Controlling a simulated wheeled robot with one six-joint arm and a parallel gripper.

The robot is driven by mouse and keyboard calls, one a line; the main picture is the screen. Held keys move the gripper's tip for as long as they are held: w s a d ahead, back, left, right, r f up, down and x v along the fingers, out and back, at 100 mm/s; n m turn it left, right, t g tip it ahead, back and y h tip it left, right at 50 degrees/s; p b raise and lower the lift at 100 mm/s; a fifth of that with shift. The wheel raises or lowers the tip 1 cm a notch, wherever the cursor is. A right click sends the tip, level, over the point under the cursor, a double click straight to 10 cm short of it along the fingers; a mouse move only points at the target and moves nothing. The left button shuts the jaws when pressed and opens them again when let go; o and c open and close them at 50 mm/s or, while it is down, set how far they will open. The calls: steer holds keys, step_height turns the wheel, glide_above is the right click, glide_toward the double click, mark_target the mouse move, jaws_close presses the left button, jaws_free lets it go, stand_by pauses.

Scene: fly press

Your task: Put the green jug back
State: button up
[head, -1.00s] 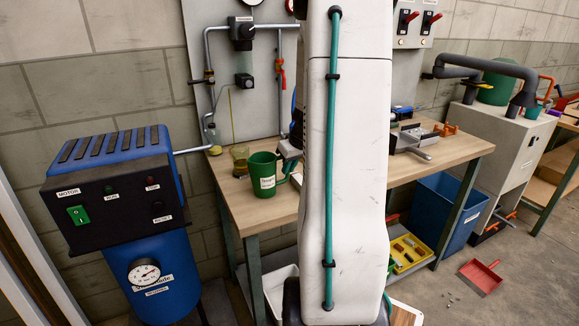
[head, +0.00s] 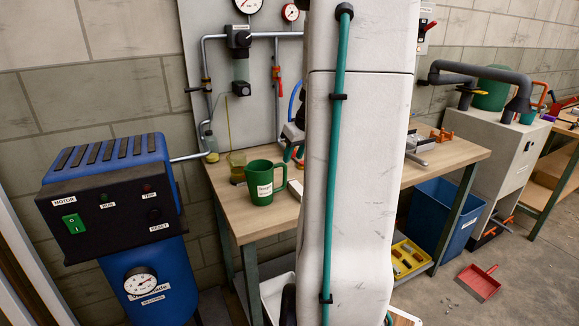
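The green jug (head: 259,184), with a white label and a handle on its right, stands upright on the left part of the wooden workbench. My own pale arm with a teal hose stands in front of the bench and hides much behind it. A dark and grey part that appears to be my gripper (head: 292,136) shows at the arm's left edge, above and to the right of the jug. It looks apart from the jug's handle. Its fingers are mostly hidden, so I cannot tell whether they are open.
A blue machine (head: 112,205) with a gauge is at the left. A panel with pipes and gauges (head: 240,60) rises behind the bench (head: 232,216). A red dustpan (head: 480,281) lies on the floor.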

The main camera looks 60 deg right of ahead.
steer(key=w+a+r+n+g+y, duration=0.1)
steer(key=a+r, duration=0.2)
steer(key=a, duration=0.8)
steer(key=w+a+r+n+y, duration=0.1)
steer(key=a+r, duration=0.3)
steer(key=a, duration=0.8)
steer(key=s+a+f+n+g+h, duration=0.1)
steer(key=s+a+n+g, duration=0.1)
steer(key=s+a, duration=1.1)
steer(key=a, duration=0.4)
steer(key=shift+s+a+f, duration=0.2)
steer(key=shift+a+f, duration=0.05)
